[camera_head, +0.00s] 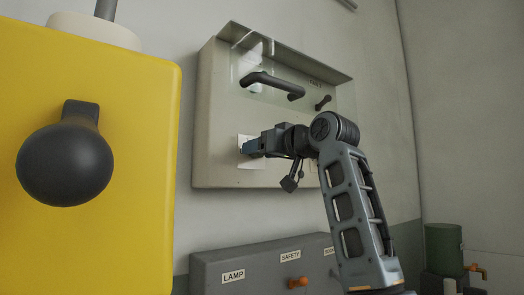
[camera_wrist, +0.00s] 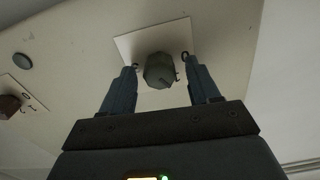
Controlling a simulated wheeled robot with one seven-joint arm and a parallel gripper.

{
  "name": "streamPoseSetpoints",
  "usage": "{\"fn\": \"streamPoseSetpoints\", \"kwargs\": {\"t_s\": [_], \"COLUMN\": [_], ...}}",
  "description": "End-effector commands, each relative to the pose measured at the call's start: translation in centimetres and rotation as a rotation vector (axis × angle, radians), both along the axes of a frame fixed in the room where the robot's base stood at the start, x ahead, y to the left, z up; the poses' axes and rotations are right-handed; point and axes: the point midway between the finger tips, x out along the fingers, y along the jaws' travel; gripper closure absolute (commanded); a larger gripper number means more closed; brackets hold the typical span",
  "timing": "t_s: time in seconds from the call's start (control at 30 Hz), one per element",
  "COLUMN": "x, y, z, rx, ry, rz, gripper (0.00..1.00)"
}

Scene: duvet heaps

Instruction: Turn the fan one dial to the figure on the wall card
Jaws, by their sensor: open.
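A grey-green faceted knob (camera_wrist: 159,71) sits on a white square plate (camera_wrist: 135,45) in the wrist view. I cannot make out a wall card with a readable figure.
A black bar handle (camera_head: 272,83) sticks out above my gripper, under the panel's hood. A small dark lever (camera_head: 323,103) is to its right. A yellow box (camera_head: 120,235) with a black ball (camera_head: 65,163) fills the left. A grey box (camera_head: 215,265) with labels is below.

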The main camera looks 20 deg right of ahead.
Motion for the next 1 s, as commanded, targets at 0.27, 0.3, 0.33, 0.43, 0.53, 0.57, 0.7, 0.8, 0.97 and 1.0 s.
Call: {"fn": "streamPoseSetpoints", "kwargs": {"t_s": [0.27, 0.3, 0.33, 0.43, 0.53, 0.57, 0.7, 0.8, 0.97, 1.0], "x": [-1.3, -1.8, -2.3, -3.9, -5.4, -5.8, -7.0, -7.4, -7.4, -7.4], "y": [-0.4, -0.7, -0.8, -1.3, -1.8, -1.9, -2.4, -2.4, -2.4, -2.4], "z": [-0.1, -0.2, -0.2, -0.2, -0.2, -0.2, -0.1, 0.0, 0.0, 0.0], "rx": [0.001, 0.001, 0.000, -0.001, 0.000, 0.001, 0.000, 0.000, 0.000, 0.000], "ry": [-0.003, -0.003, -0.004, -0.003, -0.004, -0.003, -0.001, -0.001, 0.000, 0.000], "rz": [0.000, -0.001, -0.001, -0.001, -0.001, -0.001, -0.001, 0.000, 0.000, 0.000], "gripper": [0.39, 0.39, 0.39, 0.39, 0.39, 0.39, 0.39, 0.39, 0.39, 0.39]}}
